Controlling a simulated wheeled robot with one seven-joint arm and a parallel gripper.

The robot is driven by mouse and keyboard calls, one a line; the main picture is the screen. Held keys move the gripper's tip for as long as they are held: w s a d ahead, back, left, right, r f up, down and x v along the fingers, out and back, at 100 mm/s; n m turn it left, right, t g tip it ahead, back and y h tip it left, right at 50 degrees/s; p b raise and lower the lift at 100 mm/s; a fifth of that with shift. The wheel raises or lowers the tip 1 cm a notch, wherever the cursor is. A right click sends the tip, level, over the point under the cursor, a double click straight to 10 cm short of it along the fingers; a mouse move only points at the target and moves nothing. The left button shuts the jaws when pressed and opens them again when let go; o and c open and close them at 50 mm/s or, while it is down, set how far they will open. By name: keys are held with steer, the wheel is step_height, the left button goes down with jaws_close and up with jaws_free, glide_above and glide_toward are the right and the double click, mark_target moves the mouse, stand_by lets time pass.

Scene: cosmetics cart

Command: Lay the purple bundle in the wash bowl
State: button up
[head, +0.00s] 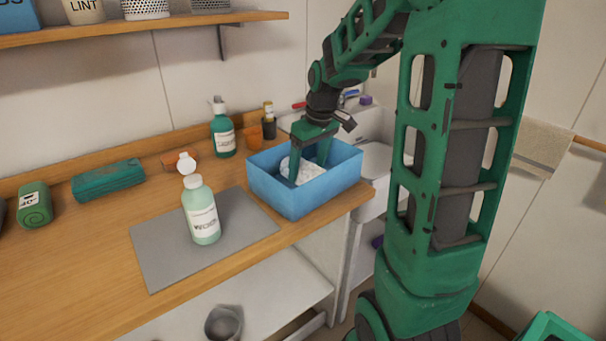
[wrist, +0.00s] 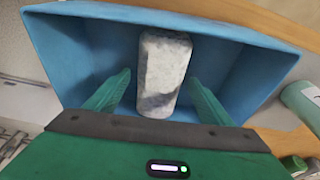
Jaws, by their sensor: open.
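A blue rectangular tub (head: 305,200) stands at the right end of the wooden counter; no other bowl is plainly visible. A pale, grey-white rolled bundle (wrist: 164,72) lies in it and also shows in the head view (head: 306,171). My gripper (head: 308,167) is lowered into the tub, its green fingers apart on either side of the bundle. In the wrist view my gripper (wrist: 160,82) shows gaps between both fingers and the bundle. No purple bundle is clear; a small purple item (head: 366,99) sits behind the sink, another (head: 377,241) lies low below it.
A pale green bottle (head: 203,215) stands on a grey mat (head: 150,255) left of the tub. A darker green bottle (head: 222,133) and orange cup (head: 254,138) stand behind. The white sink (head: 376,160) is to the right. A green roll (head: 34,205) lies far left.

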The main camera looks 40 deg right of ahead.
steer(key=v, duration=0.9)
stand_by(0.3)
